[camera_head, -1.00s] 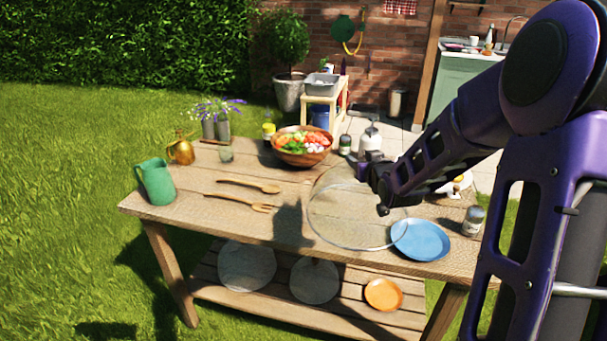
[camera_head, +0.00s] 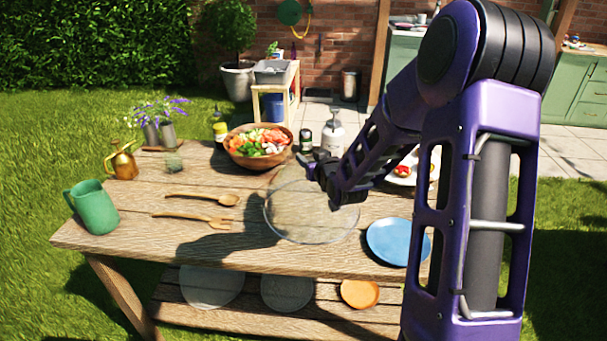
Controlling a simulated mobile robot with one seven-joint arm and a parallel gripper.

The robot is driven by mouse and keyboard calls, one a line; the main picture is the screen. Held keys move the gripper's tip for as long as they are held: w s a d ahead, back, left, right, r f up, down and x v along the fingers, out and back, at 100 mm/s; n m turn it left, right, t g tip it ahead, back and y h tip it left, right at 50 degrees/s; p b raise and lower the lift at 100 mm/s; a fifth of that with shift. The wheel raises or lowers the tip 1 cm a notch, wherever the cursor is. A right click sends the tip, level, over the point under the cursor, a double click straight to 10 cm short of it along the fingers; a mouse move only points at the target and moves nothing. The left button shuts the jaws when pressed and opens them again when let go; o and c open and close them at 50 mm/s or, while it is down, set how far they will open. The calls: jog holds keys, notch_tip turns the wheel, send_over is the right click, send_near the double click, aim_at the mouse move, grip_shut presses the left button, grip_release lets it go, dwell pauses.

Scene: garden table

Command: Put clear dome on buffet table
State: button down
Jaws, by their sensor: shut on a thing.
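The clear dome (camera_head: 300,218) is a see-through round cover with a pale rim. It shows in front of the middle of the wooden buffet table (camera_head: 150,232). My gripper (camera_head: 318,170) is shut on the dome near its upper right side. The tabletop shows through the dome. I cannot tell whether its rim touches the tabletop or hangs just above it. My arm comes in from the right and hides part of the table's right side.
A salad bowl (camera_head: 258,146) stands behind the dome. A blue plate (camera_head: 392,241) lies at its right. Wooden utensils (camera_head: 205,198) and a green pitcher (camera_head: 93,207) are at the left. A white bottle (camera_head: 333,135) stands behind my gripper. The lower shelf holds an orange plate (camera_head: 360,293) and two clear discs (camera_head: 287,292).

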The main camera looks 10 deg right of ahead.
aim_at(325, 197)
jog(key=shift+f, duration=2)
jog(key=shift+f+b, duration=0.2)
jog(key=shift+b, duration=0.2)
jog(key=shift+c, duration=2.2)
grip_release()
jog(key=shift+r, duration=0.1)
jog(key=v, duration=1.2)
jog(key=shift+r+p, duration=0.1)
jog(key=shift+p, duration=0.2)
